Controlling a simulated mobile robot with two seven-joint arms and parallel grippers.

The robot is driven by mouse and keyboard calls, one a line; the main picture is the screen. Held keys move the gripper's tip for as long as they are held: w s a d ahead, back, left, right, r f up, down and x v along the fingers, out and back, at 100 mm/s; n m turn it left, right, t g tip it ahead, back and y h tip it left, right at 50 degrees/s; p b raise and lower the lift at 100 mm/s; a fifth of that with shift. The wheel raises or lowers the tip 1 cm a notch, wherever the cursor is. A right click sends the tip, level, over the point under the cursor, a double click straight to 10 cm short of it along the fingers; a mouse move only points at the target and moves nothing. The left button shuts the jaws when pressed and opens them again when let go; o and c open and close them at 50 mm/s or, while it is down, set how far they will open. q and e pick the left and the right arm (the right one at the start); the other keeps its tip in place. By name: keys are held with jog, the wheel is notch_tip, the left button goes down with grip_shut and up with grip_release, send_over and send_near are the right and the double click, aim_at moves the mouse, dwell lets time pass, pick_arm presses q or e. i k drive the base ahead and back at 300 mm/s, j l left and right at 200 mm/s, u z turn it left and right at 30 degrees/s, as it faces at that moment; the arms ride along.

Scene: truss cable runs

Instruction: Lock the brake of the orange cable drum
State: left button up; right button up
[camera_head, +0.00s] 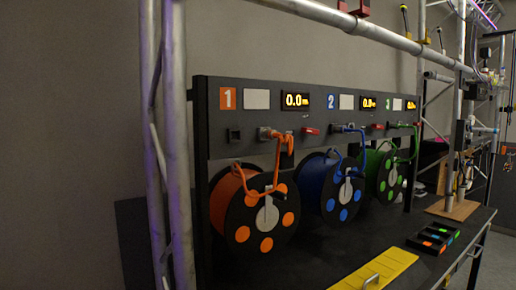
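The orange cable drum (240,234) hangs at the left of a black rack, below the orange label 1 (228,98). It has a black flange with orange discs and a pale grey hub plate (267,215). A small dark piece sits beside the hub; I cannot tell whether it is the brake or how it is set. Orange cable (277,163) runs up from the drum to an outlet on the panel. A small red part (311,130) is on the panel right of that outlet; its function is unclear. Neither of my grippers is in view.
A blue drum (313,186) and a green drum (371,176) hang to the right. A yellow plate with a handle (379,272) and a black tray of coloured blocks (433,237) lie on the black table. Truss posts (174,150) stand at left.

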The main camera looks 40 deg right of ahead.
aim_at(304, 130)
jog(key=z, duration=1.65)
jog(key=i+l+z, duration=0.15)
jog(key=l+z, duration=0.25)
